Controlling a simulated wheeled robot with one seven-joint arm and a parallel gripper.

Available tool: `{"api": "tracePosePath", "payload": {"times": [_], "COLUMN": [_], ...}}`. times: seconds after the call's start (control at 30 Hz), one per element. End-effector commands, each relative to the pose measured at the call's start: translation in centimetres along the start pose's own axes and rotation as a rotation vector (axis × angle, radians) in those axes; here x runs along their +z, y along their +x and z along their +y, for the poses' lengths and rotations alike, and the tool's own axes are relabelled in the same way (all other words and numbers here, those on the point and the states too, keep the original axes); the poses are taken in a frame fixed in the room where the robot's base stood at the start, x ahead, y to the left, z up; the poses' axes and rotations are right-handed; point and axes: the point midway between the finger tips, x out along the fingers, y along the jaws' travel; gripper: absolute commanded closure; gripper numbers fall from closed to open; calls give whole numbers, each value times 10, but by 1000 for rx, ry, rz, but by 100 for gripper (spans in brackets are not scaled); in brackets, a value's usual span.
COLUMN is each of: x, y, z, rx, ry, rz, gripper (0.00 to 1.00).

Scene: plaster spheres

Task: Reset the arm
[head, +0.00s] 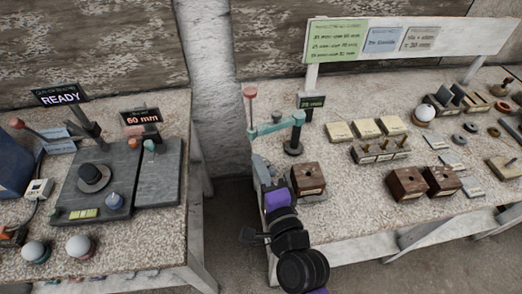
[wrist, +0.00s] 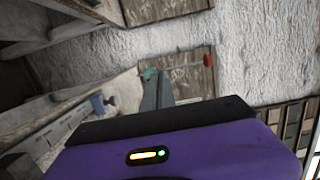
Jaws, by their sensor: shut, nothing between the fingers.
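My arm reaches up from the bottom middle of the head view, with black links and a purple section. My gripper (head: 258,162) is at its end, over the left edge of the right table. In the wrist view my gripper (wrist: 157,88) has its grey fingers together and nothing shows between them. A teal jointed bar (head: 274,125) with a red knob (head: 250,92) stands on a dark post just beyond my gripper. Whether my gripper touches it I cannot tell.
A dark wooden block (head: 308,178) sits close to the right of my gripper. The right table (head: 350,210) holds several blocks, pegs and a white sphere (head: 424,112). The left table (head: 160,235) holds spheres and a "READY" sign (head: 61,95). A floor gap separates the tables.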

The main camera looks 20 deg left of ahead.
Motion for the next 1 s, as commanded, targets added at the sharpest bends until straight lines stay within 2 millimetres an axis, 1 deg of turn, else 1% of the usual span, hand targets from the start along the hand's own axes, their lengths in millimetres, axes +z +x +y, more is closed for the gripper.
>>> {"api": "tracePosePath", "payload": {"times": [0.03,0.1,0.23,0.53,0.67,0.7,0.77,0.8,0.83,0.9,0.97,1.0], "x": [3,7,11,12,11,8,3,-3,-6,-18,-28,-34], "y": [-8,-15,-24,-27,-27,-27,-28,-32,-38,-60,-78,-90], "z": [0,1,0,0,-2,-5,-18,-28,-32,-34,-32,-31], "rx": [1,0,0,0,-7,-16,-44,-65,-74,-74,-63,-55], "ry": [0,1,0,-1,-49,-87,-174,-245,-302,-425,-507,-559], "rz": [1,1,2,1,8,18,42,68,89,147,189,217], "gripper": [100,100,100,100,100,100,100,100,100,100,100,100]}}
